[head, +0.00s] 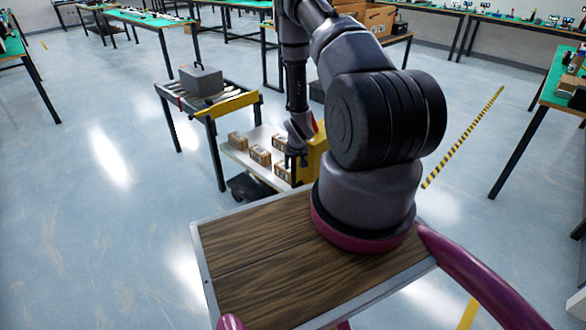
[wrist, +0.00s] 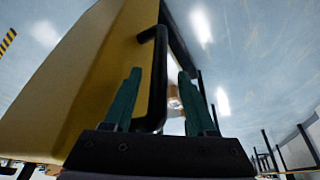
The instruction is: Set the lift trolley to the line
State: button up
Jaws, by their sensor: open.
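The lift trolley stands in the middle of the head view, a pale platform (head: 238,152) with several small brown boxes (head: 259,155) on it. Its yellow end panel (head: 317,160) faces my arm and fills the left of the wrist view (wrist: 95,70). A black bar handle (wrist: 158,75) stands out from that panel. My gripper (wrist: 159,76) is open, with one green finger on each side of the handle in the picture; I cannot tell whether either touches it. In the head view my gripper (head: 296,156) is small and dark beside the yellow panel.
A roller conveyor table (head: 178,96) with a grey box (head: 201,80) and a yellow side plate (head: 236,103) stands just behind the trolley. A black-and-yellow striped floor line (head: 465,135) runs at right. Green-topped benches (head: 150,18) stand farther off. Floor at left is clear.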

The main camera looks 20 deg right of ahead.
jog(key=shift+x, duration=1.45)
grip_shut()
dwell(0.3)
